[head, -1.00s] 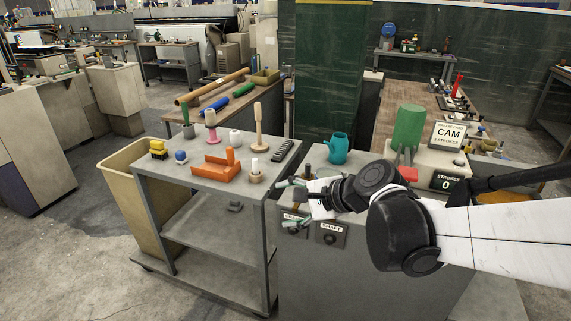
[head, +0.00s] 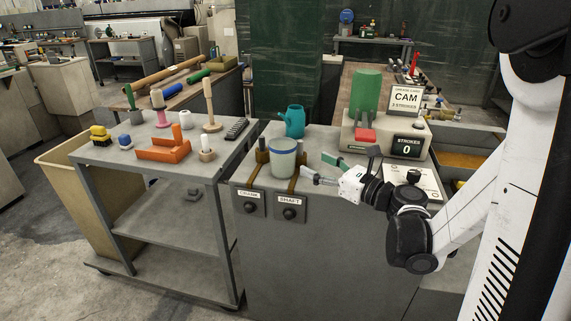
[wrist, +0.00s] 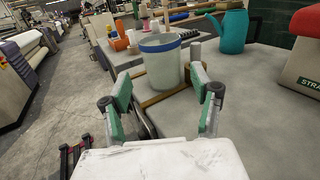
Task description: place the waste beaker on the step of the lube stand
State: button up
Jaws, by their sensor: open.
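The waste beaker (head: 283,163), a pale cup with a blue rim, stands upright near the front edge of the grey lube stand (head: 330,240), between two brown bars. It also shows in the wrist view (wrist: 162,68), just beyond the fingertips. My gripper (head: 322,171) is to the right of the beaker in the head view, its green-padded fingers spread. In the wrist view my gripper (wrist: 160,82) is open and empty, with the beaker centred ahead between the fingers. The beaker's base is partly hidden by the bars, and I cannot tell which surface is the step.
A teal watering can (head: 294,121) stands behind the beaker. A pump unit with a green cylinder (head: 366,92), red lever and CAM sign stands to the right. A grey cart (head: 100,155) with an orange holder (head: 163,150) and several tools is at left. Two knobs, one labelled SHAFT, are on the stand's front.

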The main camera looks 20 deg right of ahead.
aim_at(293, 154)
jog(key=b+x, duration=0.2)
jog(key=x, duration=0.9)
jog(key=shift+w+a+f, duration=0.1)
jog(key=shift+w+a, duration=0.1)
jog(key=shift+w, duration=0.15)
jog(key=c, duration=1)
